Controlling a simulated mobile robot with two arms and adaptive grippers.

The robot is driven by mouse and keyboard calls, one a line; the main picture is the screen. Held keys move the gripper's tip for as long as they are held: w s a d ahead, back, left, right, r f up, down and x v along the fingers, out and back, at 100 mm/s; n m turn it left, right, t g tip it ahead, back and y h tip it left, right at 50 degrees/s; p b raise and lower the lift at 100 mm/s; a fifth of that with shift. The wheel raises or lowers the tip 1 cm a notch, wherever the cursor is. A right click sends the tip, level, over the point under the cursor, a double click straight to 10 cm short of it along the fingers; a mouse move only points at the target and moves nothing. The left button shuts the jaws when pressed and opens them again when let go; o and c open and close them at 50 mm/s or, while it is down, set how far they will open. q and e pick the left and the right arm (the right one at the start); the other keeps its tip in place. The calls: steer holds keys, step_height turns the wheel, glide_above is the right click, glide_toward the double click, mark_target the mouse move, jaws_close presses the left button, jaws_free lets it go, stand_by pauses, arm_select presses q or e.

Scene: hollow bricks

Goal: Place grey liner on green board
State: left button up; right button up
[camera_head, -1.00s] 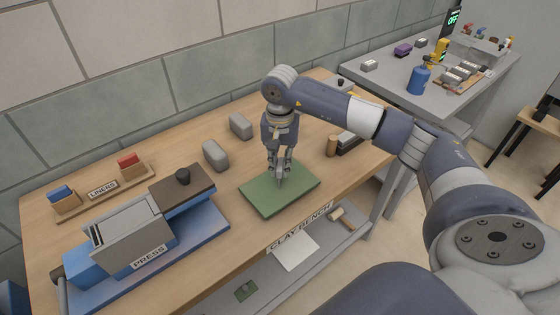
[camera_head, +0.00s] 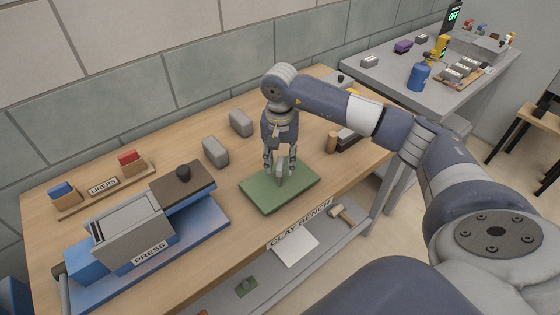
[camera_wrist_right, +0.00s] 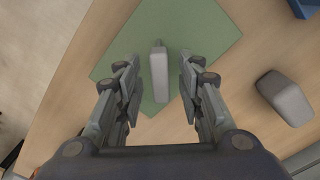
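The green board (camera_head: 262,200) lies on the wooden bench, and it also shows in the wrist view (camera_wrist_right: 205,28). The grey liner (camera_wrist_right: 159,75) is a narrow grey piece with a small tab at one end. It appears to rest on the green board, near its middle. In the head view the liner (camera_head: 279,180) is mostly hidden below my right gripper. My right gripper (camera_wrist_right: 158,82) is open, with a finger on each side of the liner and clear gaps between. The right gripper (camera_head: 280,169) points down over the board. My left gripper is not in view.
Two grey blocks (camera_head: 215,152) (camera_head: 241,124) stand behind the board. The blue-based press (camera_head: 135,235) and the liners rack (camera_head: 104,190) with blue and red liners are at left. Bare bench lies around the board.

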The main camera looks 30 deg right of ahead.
mark_target(280, 163)
step_height(280, 163, up, 12)
steer(key=b, duration=0.2)
steer(key=shift+f+b, duration=0.15)
steer(key=shift+b, duration=0.25)
steer(key=shift+f, duration=0.1)
